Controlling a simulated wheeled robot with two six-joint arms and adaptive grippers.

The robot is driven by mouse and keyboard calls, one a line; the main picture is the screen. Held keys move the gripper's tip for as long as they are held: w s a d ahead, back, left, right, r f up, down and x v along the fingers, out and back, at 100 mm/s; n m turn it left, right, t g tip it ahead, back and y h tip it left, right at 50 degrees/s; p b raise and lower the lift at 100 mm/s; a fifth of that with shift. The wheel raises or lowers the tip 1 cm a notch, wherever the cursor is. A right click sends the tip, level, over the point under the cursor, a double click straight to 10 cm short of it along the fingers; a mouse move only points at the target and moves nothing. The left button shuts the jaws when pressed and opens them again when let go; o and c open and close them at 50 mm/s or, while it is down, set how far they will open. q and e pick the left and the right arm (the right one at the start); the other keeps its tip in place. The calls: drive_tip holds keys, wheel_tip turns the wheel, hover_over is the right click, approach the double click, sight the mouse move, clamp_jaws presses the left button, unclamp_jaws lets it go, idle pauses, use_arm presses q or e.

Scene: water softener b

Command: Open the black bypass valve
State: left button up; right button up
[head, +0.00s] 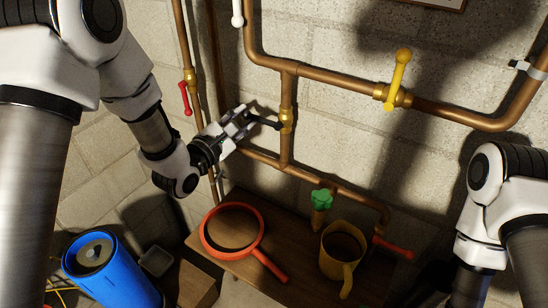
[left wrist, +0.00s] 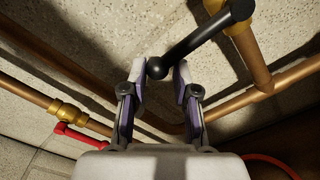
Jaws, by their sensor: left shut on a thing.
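The black bypass valve has a black lever handle (head: 266,122) with a rounded knob end. It sits on a brass valve body (head: 286,119) on a short vertical copper pipe. The handle points left from the valve, roughly crosswise to that pipe. My left gripper (head: 247,116) is shut on the handle's knob end. In the left wrist view, the black handle (left wrist: 198,40) runs from upper right down to its knob, which is between the fingers of my left gripper (left wrist: 160,77). My right gripper is not in view; only part of that arm shows at the right.
A yellow valve handle (head: 398,78), a red one (head: 185,98) and a white one (head: 237,12) are on nearby pipes. Below, a wooden table (head: 299,262) holds a red-orange pan (head: 263,257) and a yellow mug (head: 346,270). A blue container (head: 115,280) stands lower left.

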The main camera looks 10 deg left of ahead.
use_arm(q)
drive_tip(key=shift+w+r, duration=0.15)
drive_tip(key=shift+r, duration=0.15)
drive_tip(key=shift+d+f+b, duration=0.1)
drive_tip(key=shift+f+b, duration=0.6)
drive_tip(key=shift+f, duration=0.1)
drive_tip(key=shift+f+b, duration=0.35)
drive_tip(key=shift+f, duration=0.2)
drive_tip(key=shift+c, duration=0.5)
drive_tip(key=shift+f, duration=0.1)
drive_tip(key=shift+s+d+f+b, duration=0.2)
drive_tip(key=shift+d+f+b, duration=0.15)
drive_tip(key=shift+f+b, duration=0.15)
drive_tip(key=shift+s+d+f+b, duration=0.15)
drive_tip(key=shift+d+f+b, duration=0.2)
drive_tip(key=shift+f, duration=0.25)
drive_tip(key=shift+c, duration=0.2)
